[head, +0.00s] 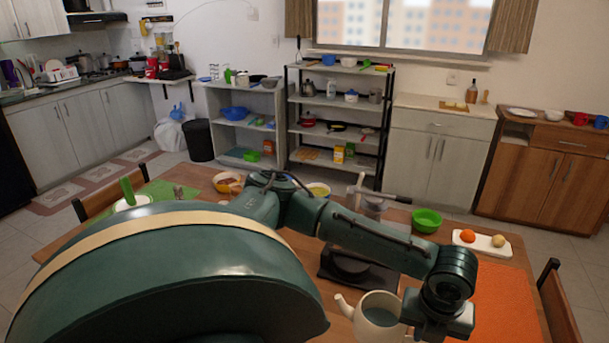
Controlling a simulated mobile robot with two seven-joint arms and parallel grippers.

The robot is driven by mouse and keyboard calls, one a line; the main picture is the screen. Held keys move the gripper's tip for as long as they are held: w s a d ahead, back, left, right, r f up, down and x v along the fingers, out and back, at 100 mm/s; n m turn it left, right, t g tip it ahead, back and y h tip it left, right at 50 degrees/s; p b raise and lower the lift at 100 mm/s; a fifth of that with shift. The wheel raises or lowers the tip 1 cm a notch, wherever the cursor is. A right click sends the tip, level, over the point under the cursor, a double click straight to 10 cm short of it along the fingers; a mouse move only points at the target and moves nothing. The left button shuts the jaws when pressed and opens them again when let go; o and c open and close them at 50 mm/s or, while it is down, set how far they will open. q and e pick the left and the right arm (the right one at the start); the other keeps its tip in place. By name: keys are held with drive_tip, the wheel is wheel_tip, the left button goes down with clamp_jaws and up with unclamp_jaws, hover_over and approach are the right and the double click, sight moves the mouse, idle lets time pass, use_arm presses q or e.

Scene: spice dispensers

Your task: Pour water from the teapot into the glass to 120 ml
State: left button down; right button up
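The teapot (368,316) is cream-coloured and stands or is held at the bottom edge of the head view, with its spout pointing left. Its top is open and a grey-blue surface shows inside. The arm coming in from the left reaches across the table, and its wrist and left gripper (444,318) are at the teapot's right side. The fingers are hidden, so I cannot tell whether they hold the teapot. I cannot make out a glass; my arm covers much of the table. My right gripper is not in view.
On the wooden table are a dark round-topped device (350,266), a metal device with a handle (373,202), a green bowl (427,220), a white tray (482,243) with two round fruits, and an orange mat (490,305). The mat looks clear. Chairs flank the table.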

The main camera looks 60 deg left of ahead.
use_arm(q)
drive_tip(key=shift+r, duration=2.5)
drive_tip(key=n, duration=0.1)
drive_tip(key=d+n, duration=0.1)
drive_tip(key=n, duration=0.1)
drive_tip(key=shift+r+n+g+y, duration=0.15)
drive_tip(key=shift+n+g+y, duration=0.15)
drive_tip(key=d+r+n+g, duration=0.1)
drive_tip(key=d+n, duration=0.1)
drive_tip(key=n, duration=1)
drive_tip(key=s+d+r+n+g+h, duration=0.1)
drive_tip(key=d+r+n, duration=0.1)
drive_tip(key=n, duration=1)
drive_tip(key=shift+d+r+g+h, duration=0.2)
drive_tip(key=shift+d+g+h, duration=0.15)
drive_tip(key=shift+d, duration=0.4)
